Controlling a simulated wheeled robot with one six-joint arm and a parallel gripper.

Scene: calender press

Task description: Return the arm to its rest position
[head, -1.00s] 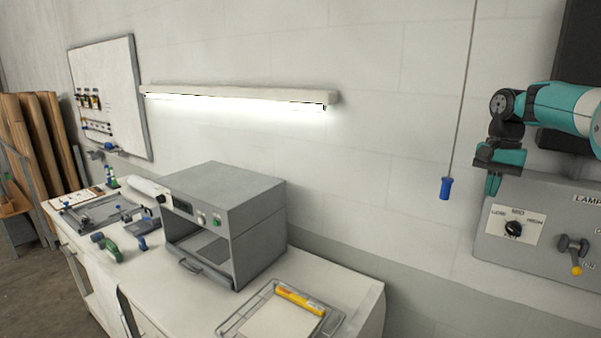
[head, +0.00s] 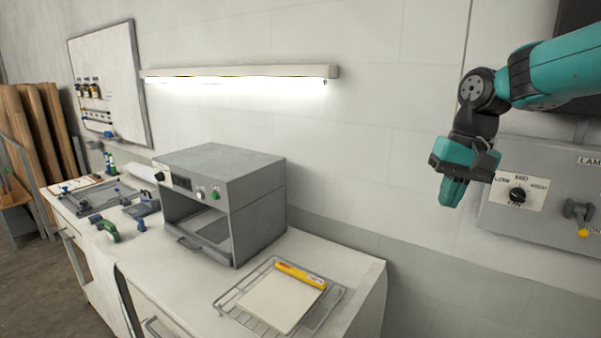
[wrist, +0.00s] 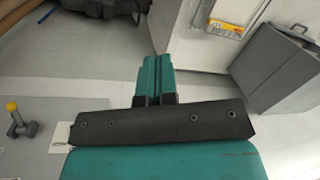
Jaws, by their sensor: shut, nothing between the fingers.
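My gripper (head: 452,192) is at the right in the head view, in the air left of the grey control panel (head: 530,215), with its fingers pointing down. In the wrist view my gripper (wrist: 154,62) has its two teal fingers together, with nothing between them. The panel carries a selector dial (head: 517,195) and a lever with a yellow tip (head: 583,232). The lever also shows in the wrist view (wrist: 22,122). My arm reaches in from the right edge; its rest pose is not marked in view.
A grey press box (head: 225,190) stands on the white bench (head: 360,280). In front of it a wire rack (head: 335,295) holds a pale sheet and a yellow tube (head: 300,275). A lit lamp (head: 240,80) hangs on the wall. The wall between press and gripper is clear.

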